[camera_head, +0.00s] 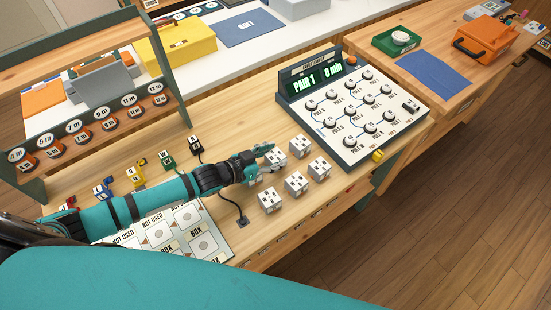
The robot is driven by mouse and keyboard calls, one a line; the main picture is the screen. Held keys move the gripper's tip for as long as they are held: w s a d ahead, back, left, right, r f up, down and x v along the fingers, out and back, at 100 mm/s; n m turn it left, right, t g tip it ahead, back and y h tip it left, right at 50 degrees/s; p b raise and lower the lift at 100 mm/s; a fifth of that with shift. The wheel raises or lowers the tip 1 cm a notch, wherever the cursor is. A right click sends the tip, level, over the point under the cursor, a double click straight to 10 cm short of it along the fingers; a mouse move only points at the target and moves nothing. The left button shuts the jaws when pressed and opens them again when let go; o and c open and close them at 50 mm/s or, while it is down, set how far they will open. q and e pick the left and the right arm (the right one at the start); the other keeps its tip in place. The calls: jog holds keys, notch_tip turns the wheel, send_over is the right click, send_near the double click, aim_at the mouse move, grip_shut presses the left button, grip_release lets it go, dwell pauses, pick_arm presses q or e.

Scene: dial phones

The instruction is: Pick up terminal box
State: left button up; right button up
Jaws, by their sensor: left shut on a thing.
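Several white terminal boxes with dark sockets on top stand on the wooden bench, among them one at the back (300,146), one at the right (320,169), one in the middle (296,184) and one at the front (269,200). My left gripper (267,156) reaches in from the left and is shut on a white terminal box (276,159). The fingers hide part of that box, and I cannot tell if it is clear of the bench. Another white box is partly hidden beneath the gripper. My right gripper is not in view.
A panel with knobs and a "PAIR 1" display (305,84) stands right of the boxes. A card marked "NOT USED" and "BOX" (216,246) lies partly under my left arm. Small coloured plugs stand behind the arm. A black cable (238,207) lies near the front boxes.

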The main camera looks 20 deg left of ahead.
pick_arm(q)
jog(key=c, duration=0.4)
jog(key=shift+r, duration=0.1)
